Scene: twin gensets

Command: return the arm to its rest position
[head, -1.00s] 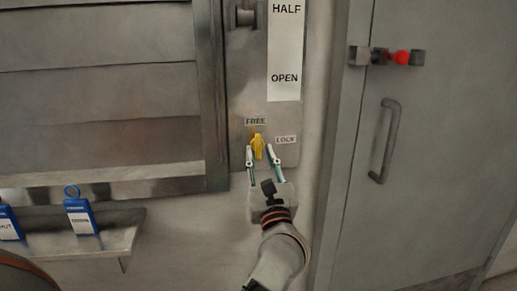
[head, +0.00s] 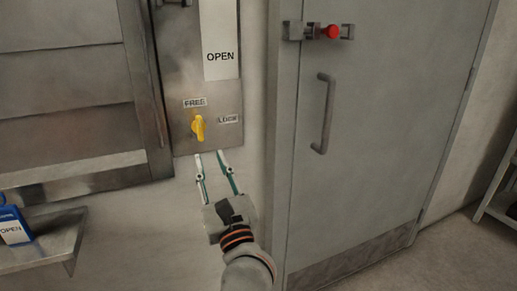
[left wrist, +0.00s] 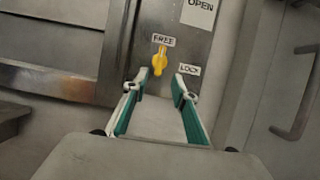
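My left gripper (head: 210,158) is open and empty in front of the wall, just below the steel panel. Its white and green fingers are spread apart, and they also show in the left wrist view (left wrist: 160,82). The yellow knob (head: 198,127) sits on the panel above the fingertips, under the FREE label and left of the LOCK label. The fingers are clear of the knob, which also shows in the left wrist view (left wrist: 159,61). The knob stands close to upright, pointing toward FREE. My right gripper is in neither view.
A grey door (head: 375,130) with a bar handle (head: 323,113) and a red-knobbed latch (head: 331,31) is at the right. A rack (head: 500,195) stands at the far right.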

